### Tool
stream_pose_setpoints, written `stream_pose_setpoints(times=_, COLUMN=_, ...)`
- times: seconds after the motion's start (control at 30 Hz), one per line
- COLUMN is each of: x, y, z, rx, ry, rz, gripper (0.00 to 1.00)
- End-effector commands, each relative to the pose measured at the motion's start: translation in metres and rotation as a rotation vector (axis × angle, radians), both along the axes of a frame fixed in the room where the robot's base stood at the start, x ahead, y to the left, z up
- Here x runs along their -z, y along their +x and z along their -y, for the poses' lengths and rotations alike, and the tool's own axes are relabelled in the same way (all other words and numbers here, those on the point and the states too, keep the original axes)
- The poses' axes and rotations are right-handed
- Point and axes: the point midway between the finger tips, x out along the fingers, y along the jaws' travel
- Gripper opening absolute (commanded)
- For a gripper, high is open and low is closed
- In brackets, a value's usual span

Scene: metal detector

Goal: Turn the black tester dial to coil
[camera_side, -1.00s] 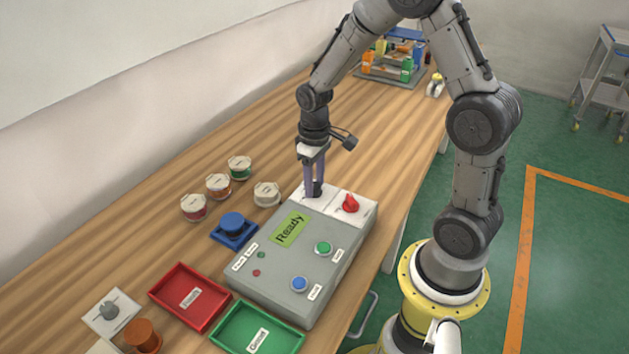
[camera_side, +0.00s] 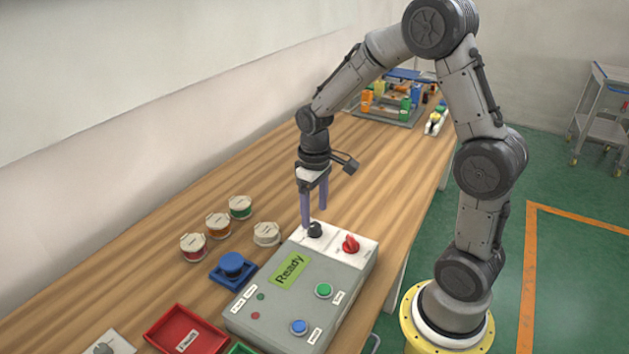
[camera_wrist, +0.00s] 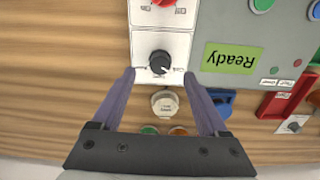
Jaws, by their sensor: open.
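The black tester dial (camera_side: 315,230) is a round knob on the white panel at the far end of the grey tester box (camera_side: 270,325). It also shows in the wrist view (camera_wrist: 160,62), with a white mark pointing to the picture's lower right. The labels around it are too small to read. My gripper (camera_side: 315,216) is open and empty, with its two purple fingers spread apart. Its fingertips (camera_wrist: 159,74) are on either side of the dial in the wrist view. In the side view they are just above and behind the dial, apart from it.
A red dial (camera_side: 350,244) is beside the black one. The box has a green screen (camera_side: 289,270) reading "Ready", a green button (camera_side: 323,291) and a blue button (camera_side: 299,327). A white-lidded spool (camera_side: 266,234), a blue part (camera_side: 232,265) and a red tray (camera_side: 186,335) stand nearby.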

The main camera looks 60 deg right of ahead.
Motion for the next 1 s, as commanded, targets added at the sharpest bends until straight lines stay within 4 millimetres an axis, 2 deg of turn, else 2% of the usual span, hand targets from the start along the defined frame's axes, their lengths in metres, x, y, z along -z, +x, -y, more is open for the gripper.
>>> stream_pose_setpoints(times=0.03, x=-0.014, y=0.001, z=0.000, rx=0.000, ry=-0.002, rz=0.008, gripper=0.77)
stream_pose_setpoints(times=0.2, x=-0.051, y=0.001, z=0.000, rx=0.000, ry=-0.001, rz=0.007, gripper=0.77)
stream_pose_setpoints(times=0.4, x=-0.083, y=0.001, z=0.000, rx=-0.001, ry=-0.001, rz=0.005, gripper=0.77)
stream_pose_setpoints(times=0.6, x=-0.097, y=0.000, z=0.000, rx=-0.001, ry=0.000, rz=0.001, gripper=0.77)
stream_pose_setpoints(times=1.0, x=-0.102, y=0.001, z=-0.004, rx=-0.011, ry=-0.003, rz=0.012, gripper=0.77)
